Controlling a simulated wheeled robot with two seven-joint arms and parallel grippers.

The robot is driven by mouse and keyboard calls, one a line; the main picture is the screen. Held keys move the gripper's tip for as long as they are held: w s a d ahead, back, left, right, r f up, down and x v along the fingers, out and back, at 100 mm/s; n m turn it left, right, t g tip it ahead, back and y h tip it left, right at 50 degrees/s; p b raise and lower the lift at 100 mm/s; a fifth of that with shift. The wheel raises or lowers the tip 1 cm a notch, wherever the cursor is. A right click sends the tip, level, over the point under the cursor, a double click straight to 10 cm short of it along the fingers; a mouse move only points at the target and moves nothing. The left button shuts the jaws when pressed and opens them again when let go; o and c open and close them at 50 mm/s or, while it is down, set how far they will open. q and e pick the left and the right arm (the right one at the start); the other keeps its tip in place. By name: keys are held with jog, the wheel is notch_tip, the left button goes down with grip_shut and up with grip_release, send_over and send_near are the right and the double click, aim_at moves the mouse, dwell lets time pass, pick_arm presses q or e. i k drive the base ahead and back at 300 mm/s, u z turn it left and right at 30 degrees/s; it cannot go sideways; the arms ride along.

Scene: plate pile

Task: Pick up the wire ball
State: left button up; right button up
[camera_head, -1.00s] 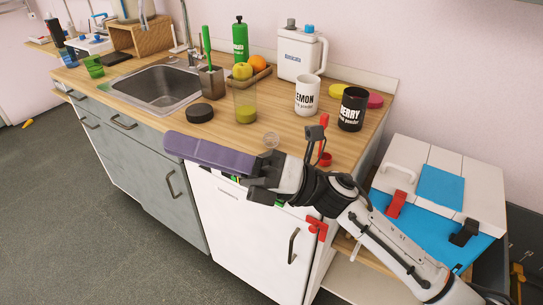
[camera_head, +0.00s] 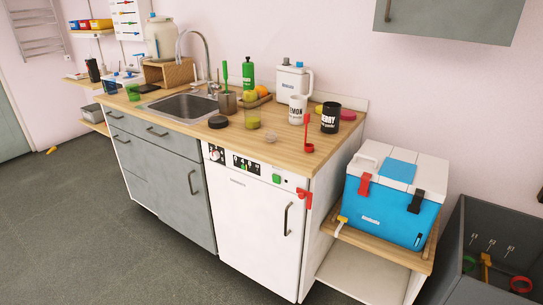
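A small greyish round thing (camera_head: 271,137), which looks like the wire ball, lies on the wooden counter (camera_head: 285,152) in the head view. It sits right of the glass with yellow-green contents (camera_head: 253,120) and left of the red ladle-like tool (camera_head: 308,136). It is too small to make out its wires. Neither of my grippers is in view, and nothing covers the ball.
A black round lid (camera_head: 218,122), a white LEMON mug (camera_head: 297,109) and a black BERRY mug (camera_head: 330,117) stand around it. The sink (camera_head: 188,106) is to the left. A blue cooler (camera_head: 392,208) stands lower right. Floor in front is clear.

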aim_at(271, 137)
jog(key=z, duration=0.4)
jog(key=k, duration=0.3)
jog(key=u, duration=1.35)
jog(key=i, duration=0.95)
jog(key=z, duration=0.15)
